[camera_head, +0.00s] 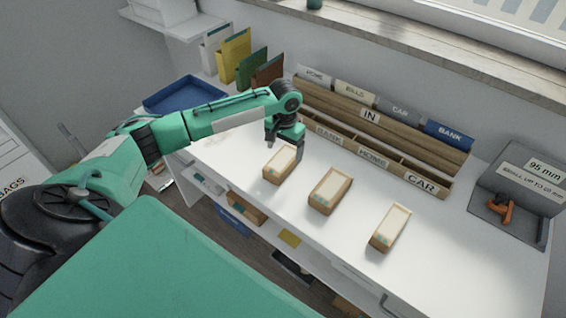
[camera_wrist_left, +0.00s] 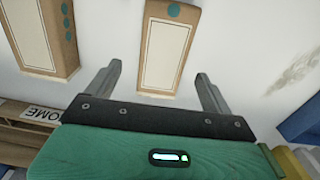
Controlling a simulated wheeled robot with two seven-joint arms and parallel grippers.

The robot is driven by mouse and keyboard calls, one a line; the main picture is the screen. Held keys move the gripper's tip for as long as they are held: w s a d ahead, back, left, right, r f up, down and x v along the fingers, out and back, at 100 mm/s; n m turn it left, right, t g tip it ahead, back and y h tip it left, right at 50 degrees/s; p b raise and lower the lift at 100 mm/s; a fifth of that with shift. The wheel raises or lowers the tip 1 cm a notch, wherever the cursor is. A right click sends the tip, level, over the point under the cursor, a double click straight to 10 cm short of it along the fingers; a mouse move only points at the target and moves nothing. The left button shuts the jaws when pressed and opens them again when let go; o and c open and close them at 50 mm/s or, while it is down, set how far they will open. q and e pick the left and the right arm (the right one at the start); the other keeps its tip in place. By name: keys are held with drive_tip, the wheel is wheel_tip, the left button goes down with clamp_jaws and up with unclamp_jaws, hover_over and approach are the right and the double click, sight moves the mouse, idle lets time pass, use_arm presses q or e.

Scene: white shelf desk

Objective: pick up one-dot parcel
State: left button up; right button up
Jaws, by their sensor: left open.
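Three brown parcels with pale tops lie in a row on the white desk. My left gripper (camera_head: 285,143) is open and empty, pointing down over the far end of the leftmost parcel (camera_head: 280,166). In the left wrist view this parcel (camera_wrist_left: 169,55) shows one teal dot at the top and lies across the gap between the open fingers of my left gripper (camera_wrist_left: 157,74). Its top end is cut off by the picture edge. My right gripper is not in view.
The third parcel (camera_head: 390,228) lies further right. A wooden sorter (camera_head: 375,130) with labelled slots stands behind the parcels. A blue tray (camera_head: 185,95) is at the left, and a grey gauge box (camera_head: 515,205) at the right. Clear desk lies between parcels.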

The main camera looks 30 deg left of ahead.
sight(282, 159)
use_arm(q)
drive_tip(key=shift+s+a+f, duration=0.1)
drive_tip(key=shift+s+f, duration=0.1)
drive_tip(key=shift+f, duration=0.35)
wheel_tip(282, 159, down, 4)
drive_tip(key=shift+s+a+r+p, duration=0.1)
drive_tip(key=shift+s+r+p, duration=0.05)
drive_tip(key=shift+p, duration=0.45)
drive_tip(key=shift+f, duration=0.25)
drive_tip(key=c, duration=1.2)
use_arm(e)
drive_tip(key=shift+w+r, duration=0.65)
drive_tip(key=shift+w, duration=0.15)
